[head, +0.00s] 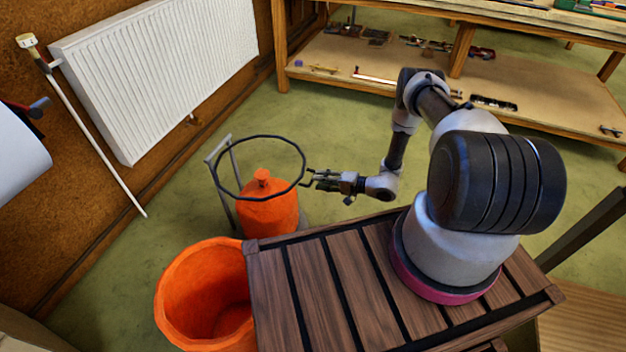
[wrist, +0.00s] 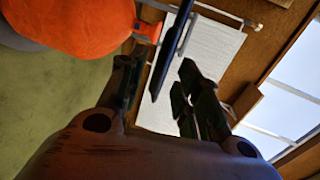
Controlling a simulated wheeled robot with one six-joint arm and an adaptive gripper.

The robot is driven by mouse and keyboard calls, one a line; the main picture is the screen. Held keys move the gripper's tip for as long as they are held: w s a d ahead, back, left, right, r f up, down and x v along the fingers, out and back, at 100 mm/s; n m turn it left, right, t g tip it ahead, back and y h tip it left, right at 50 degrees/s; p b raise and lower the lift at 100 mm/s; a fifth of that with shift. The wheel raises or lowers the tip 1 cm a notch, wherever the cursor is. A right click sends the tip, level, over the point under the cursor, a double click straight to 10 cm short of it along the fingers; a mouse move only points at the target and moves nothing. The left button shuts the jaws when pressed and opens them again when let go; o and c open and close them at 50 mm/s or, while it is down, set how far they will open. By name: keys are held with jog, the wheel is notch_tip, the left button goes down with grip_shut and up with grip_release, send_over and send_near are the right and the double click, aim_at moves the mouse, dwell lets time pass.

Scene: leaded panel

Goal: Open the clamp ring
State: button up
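The clamp ring appears to be the thin dark ring (head: 214,180) in the head view, seen around the top of an orange vessel (head: 268,216) with a knob. I cannot tell whether the ring touches the vessel. My gripper (head: 308,180) is at the ring's right side. In the wrist view, a dark bar (wrist: 172,48), likely part of the ring, runs between my gripper's fingers (wrist: 160,75). The fingers are apart, with gaps seen on both sides of the bar. The orange vessel also shows at upper left in the wrist view (wrist: 85,22). No latch can be made out.
An open orange bucket (head: 203,290) stands in front of the vessel, beside my slatted wooden deck. A grey metal frame (head: 222,180) stands behind the vessel. A white radiator (head: 160,70) is on the left wall. A workbench (head: 340,58) lines the back. Green floor between is clear.

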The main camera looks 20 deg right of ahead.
jog(key=shift+x, duration=1.9)
jog(key=shift+c, duration=0.2)
grip_shut()
